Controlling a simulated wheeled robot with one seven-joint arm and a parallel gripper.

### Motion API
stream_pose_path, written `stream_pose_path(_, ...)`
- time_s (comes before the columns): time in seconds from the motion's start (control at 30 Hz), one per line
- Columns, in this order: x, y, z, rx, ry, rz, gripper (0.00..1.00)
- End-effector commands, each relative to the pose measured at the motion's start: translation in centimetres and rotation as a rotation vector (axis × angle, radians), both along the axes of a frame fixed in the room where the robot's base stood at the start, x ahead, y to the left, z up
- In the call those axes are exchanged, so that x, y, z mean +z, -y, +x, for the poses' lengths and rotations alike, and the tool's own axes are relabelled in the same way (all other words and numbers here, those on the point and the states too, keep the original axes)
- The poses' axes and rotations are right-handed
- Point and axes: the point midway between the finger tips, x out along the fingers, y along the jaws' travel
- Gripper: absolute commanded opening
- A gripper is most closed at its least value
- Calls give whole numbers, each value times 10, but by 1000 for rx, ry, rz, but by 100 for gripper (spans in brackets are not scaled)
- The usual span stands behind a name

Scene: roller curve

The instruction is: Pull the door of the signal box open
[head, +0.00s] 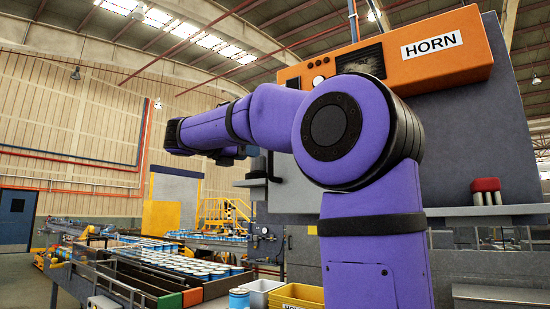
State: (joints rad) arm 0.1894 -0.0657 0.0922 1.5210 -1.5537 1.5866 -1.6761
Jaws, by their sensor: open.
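An orange box (445,67) labelled HORN is mounted high on a grey panel, partly behind my purple arm. Its front carries a dark grille-like square and small round fittings. I cannot make out a door edge or handle, and I cannot tell whether this is the signal box. My arm reaches left and bends back.
A grey shelf (490,211) runs below the panel, with a red-topped item (487,189) at right. A conveyor (170,272) with several blue-and-white cans is at lower left.

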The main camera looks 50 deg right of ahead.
Motion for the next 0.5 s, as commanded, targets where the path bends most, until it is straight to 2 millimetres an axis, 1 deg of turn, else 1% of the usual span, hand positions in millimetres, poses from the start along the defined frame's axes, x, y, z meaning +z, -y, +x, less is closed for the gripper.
stream_pose_path(0.17, 4, 14, -1, -11, -16, -14, 44)
stream_pose_path(0.27, 4, 29, -3, -12, -15, -13, 44)
stream_pose_path(0.5, 3, 72, -8, -10, -14, -11, 44)
